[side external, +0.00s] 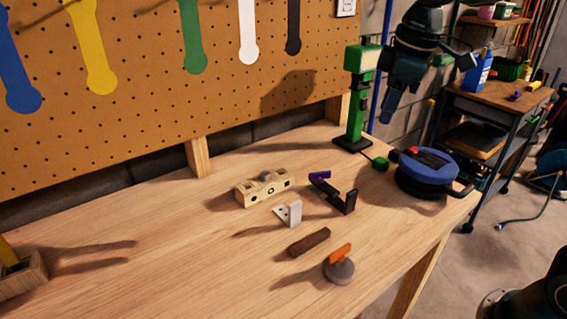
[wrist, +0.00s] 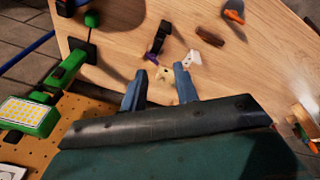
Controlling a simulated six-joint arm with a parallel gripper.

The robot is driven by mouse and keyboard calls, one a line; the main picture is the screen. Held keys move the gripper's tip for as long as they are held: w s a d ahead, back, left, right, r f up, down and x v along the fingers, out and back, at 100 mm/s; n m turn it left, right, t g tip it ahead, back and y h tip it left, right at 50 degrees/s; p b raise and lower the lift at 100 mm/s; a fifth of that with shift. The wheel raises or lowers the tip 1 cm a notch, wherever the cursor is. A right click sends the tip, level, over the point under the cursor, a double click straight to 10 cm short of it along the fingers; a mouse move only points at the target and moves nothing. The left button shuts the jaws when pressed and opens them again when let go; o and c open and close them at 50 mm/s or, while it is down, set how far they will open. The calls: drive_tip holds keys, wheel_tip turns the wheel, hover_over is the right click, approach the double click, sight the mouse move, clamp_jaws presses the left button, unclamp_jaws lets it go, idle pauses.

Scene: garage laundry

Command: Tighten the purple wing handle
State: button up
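The purple wing handle (side external: 319,179) sits at the left end of a black angled bracket (side external: 345,202) on the wooden bench. In the wrist view the purple part (wrist: 151,58) shows just beyond my left fingertip, with the black bracket (wrist: 159,38) behind it. My gripper (side external: 387,108) hangs above the right back part of the bench, well above the handle and apart from it. In the wrist view its two blue fingers (wrist: 158,78) are spread apart, with nothing held between them.
A wooden block with holes (side external: 264,187), a white bracket (side external: 289,213), a brown bar (side external: 309,242) and an orange-handled grey disc (side external: 341,270) lie near the handle. A green lamp stand (side external: 356,105) and a blue round tool (side external: 428,172) stand behind. The bench's left middle is clear.

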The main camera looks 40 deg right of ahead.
drive_tip(key=w+f+n+g, duration=0.1)
drive_tip(key=w+f+n, duration=0.2)
drive_tip(key=w, duration=0.5)
drive_tip(key=n+g, duration=0.2)
drive_tip(key=n, duration=0.1)
hover_over(320, 172)
wheel_tip(320, 172, down, 5)
drive_tip(key=shift+f, duration=0.2)
drive_tip(key=shift+f, duration=6.85)
drive_tip(key=shift+c, duration=0.4)
clamp_jaws()
